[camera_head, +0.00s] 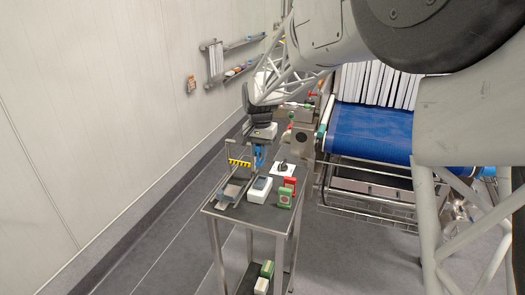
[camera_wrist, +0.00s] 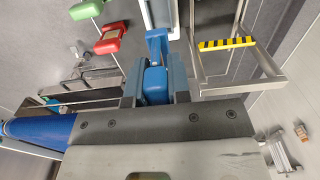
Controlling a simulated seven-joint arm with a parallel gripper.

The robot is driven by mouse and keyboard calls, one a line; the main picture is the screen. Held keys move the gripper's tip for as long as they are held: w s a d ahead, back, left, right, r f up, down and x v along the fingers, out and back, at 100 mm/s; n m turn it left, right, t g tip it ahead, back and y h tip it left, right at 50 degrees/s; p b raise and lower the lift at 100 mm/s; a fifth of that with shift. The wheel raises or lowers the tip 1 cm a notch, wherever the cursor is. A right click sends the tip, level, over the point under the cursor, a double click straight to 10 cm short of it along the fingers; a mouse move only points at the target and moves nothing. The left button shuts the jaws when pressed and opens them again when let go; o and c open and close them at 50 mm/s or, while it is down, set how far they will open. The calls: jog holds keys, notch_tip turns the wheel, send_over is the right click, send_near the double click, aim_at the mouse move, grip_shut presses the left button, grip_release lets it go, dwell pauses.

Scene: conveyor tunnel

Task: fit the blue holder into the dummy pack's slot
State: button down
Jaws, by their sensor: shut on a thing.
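The blue holder (camera_wrist: 155,82) is clamped between the fingers of my gripper (camera_wrist: 156,86) in the wrist view, with its narrow end pointing up the picture. In the head view the holder (camera_head: 260,158) is a small blue shape below my gripper (camera_head: 259,148), over the back part of the cart top. A white block with a dark top, which looks like the dummy pack (camera_head: 259,195), stands on the cart in front of the holder. Its white edge (camera_wrist: 147,16) shows at the top of the wrist view. The slot cannot be made out. The holder appears apart from the pack.
A metal frame with a yellow-black striped bar (camera_head: 239,163) stands left of the pack. The blue conveyor (camera_head: 370,133) is further right.

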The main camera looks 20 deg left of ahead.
aim_at(260, 160)
jog(key=shift+f, duration=0.15)
jog(key=shift+f, duration=2.8)
jog(key=shift+f, duration=1.4)
jog(key=c, duration=1)
grip_release()
jog(key=shift+r, duration=0.1)
jog(key=shift+r, duration=3.8)
